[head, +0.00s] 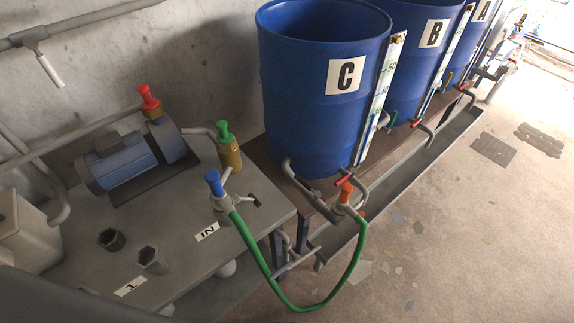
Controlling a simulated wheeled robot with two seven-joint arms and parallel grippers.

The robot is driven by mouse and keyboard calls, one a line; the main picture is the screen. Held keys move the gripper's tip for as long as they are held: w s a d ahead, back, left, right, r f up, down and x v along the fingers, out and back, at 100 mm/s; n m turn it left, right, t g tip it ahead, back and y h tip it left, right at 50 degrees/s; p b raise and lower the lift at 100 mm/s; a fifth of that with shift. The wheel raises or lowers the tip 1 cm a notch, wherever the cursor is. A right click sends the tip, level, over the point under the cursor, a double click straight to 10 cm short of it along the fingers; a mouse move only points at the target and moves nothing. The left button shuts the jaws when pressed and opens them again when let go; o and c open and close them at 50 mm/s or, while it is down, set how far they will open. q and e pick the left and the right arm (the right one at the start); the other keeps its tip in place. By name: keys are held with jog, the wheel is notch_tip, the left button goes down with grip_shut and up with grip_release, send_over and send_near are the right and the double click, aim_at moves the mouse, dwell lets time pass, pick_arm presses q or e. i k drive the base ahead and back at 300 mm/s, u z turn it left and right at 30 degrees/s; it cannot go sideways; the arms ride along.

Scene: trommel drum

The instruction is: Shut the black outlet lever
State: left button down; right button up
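A small black lever (254,199) sticks out to the right of the blue-capped fitting (216,190) on the grey bench top. It shows as a short dark handle on a metal pipe piece. I cannot tell from this view whether it is open or shut. A green hose (262,268) runs from this fitting down in a loop and up to the orange-capped fitting (345,195) below drum C. Neither of my grippers is in view.
The bench (190,245) holds a blue motor (118,163), a green-capped brass fitting (229,150) and two dark hexagonal sockets. Blue drums C (318,110), B and A stand on a rack behind a trough. Open floor (470,240) lies to the right.

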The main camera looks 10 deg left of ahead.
aim_at(303, 182)
jog(key=u, duration=0.05)
jog(key=i, duration=0.15)
jog(key=z, duration=0.45)
jog(key=k, duration=1.35)
jog(key=z, duration=1.1)
jog(key=i, duration=1.3)
jog(key=u, duration=1)
jog(key=i, duration=0.4)
jog(key=u, duration=0.3)
